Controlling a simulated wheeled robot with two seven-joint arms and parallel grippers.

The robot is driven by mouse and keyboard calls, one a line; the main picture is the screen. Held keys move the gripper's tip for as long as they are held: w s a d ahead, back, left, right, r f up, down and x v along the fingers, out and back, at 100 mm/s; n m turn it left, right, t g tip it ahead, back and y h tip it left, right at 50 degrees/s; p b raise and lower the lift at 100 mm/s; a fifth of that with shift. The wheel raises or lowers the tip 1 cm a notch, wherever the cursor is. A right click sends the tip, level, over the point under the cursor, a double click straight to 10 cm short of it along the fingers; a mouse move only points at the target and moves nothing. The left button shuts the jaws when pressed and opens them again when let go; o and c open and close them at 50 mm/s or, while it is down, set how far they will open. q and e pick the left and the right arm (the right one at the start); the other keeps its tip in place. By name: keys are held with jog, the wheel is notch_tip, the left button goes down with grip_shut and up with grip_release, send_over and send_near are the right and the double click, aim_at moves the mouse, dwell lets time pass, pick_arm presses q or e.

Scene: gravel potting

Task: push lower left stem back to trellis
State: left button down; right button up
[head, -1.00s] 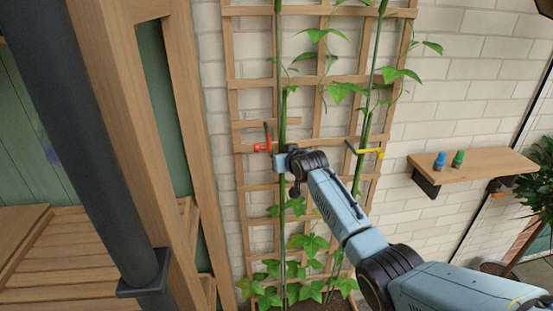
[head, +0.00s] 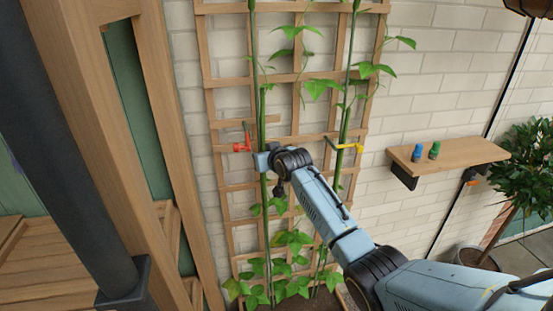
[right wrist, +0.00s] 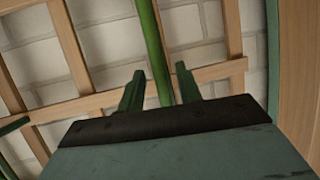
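The wooden trellis (head: 225,9) stands against the white brick wall. The left green stem (head: 263,112) runs up it, and a right stem (head: 346,110) climbs beside it. My right gripper (head: 262,161) is at the left stem, just below a red clip (head: 242,146). In the right wrist view, my right gripper's two green fingers (right wrist: 160,90) stand apart, one on each side of the stem (right wrist: 152,45). Trellis slats (right wrist: 215,72) show behind them. The stem's depth gap to the slats is hard to judge. My left gripper is not in view.
A yellow clip (head: 348,147) is at the right stem. A wooden shelf (head: 465,152) with a blue piece (head: 417,152) and a green piece (head: 434,150) is on the wall at right. A leafy potted plant (head: 535,170) stands beyond. A wooden frame (head: 185,130) rises left of the trellis.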

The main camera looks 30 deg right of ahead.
jog(key=v, duration=1.1)
jog(key=shift+s+r, duration=0.15)
jog(key=shift+s, duration=0.1)
jog(key=s+a+f+g+b, duration=0.1)
jog(key=s+f+g+b, duration=0.2)
jog(key=f, duration=1.3)
jog(key=s+f+g+b, duration=0.15)
jog(key=s+f, duration=0.25)
jog(key=f, duration=1.2)
jog(key=s+a+f+n+g+b, duration=0.1)
jog(key=s+f+g+b, duration=0.1)
jog(key=s+f, duration=0.7)
jog(key=s+a+f+n+g+b, duration=0.15)
jog(key=s+f, duration=0.45)
jog(key=f, duration=0.6)
jog(key=s+a+f+g+b, duration=0.1)
jog(key=s+f, duration=0.5)
jog(key=s, duration=0.5)
jog(key=s+a+f+g+b, duration=0.1)
jog(key=s+f, duration=0.4)
jog(key=s, duration=0.6)
jog(key=s+a+f+g+b, duration=0.1)
jog(key=s+f, duration=0.5)
jog(key=s, duration=0.6)
jog(key=shift+f+n+g+y+b, duration=0.4)
jog(key=shift+g+b, duration=0.3)
jog(key=shift+b, duration=0.25)
